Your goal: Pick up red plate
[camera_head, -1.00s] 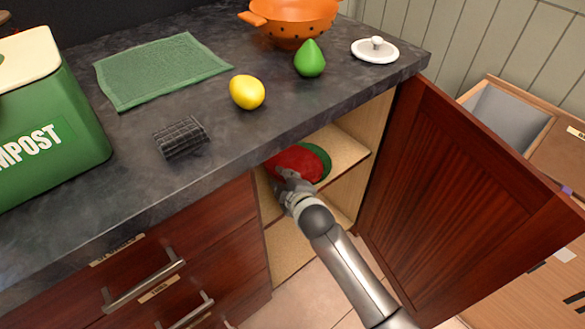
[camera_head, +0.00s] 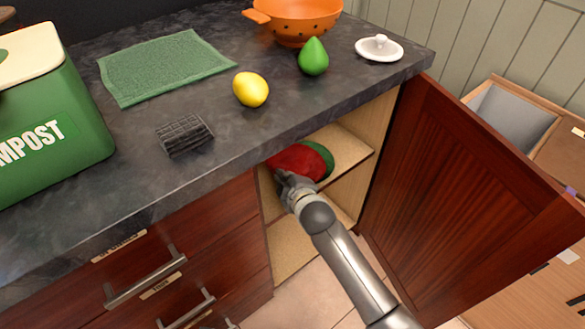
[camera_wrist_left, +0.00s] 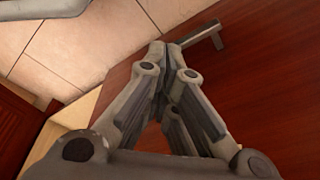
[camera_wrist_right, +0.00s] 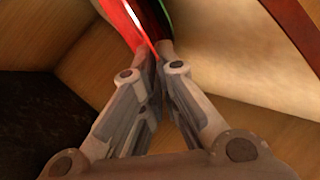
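The red plate (camera_head: 297,158) is on the upper shelf inside the open cabinet, and a green plate (camera_head: 320,156) shows beside and behind it. My right gripper (camera_head: 282,177) reaches into the cabinet at the red plate's near edge. In the right wrist view the red plate (camera_wrist_right: 122,14) stands edge-on, and its rim runs down between the fingertips (camera_wrist_right: 155,50), which are closed on it. My left gripper (camera_wrist_left: 166,48) is shut and empty in front of a dark red wooden drawer front. It is not seen in the head view.
The open cabinet door (camera_head: 465,190) stands right of my right arm. The countertop (camera_head: 220,170) overhangs the shelf (camera_head: 345,150). A lemon (camera_head: 251,89), a green pear-shaped item (camera_head: 313,57), an orange colander (camera_head: 295,20) and a green compost bin (camera_head: 45,120) are on top. Drawer handles (camera_head: 146,277) protrude at left.

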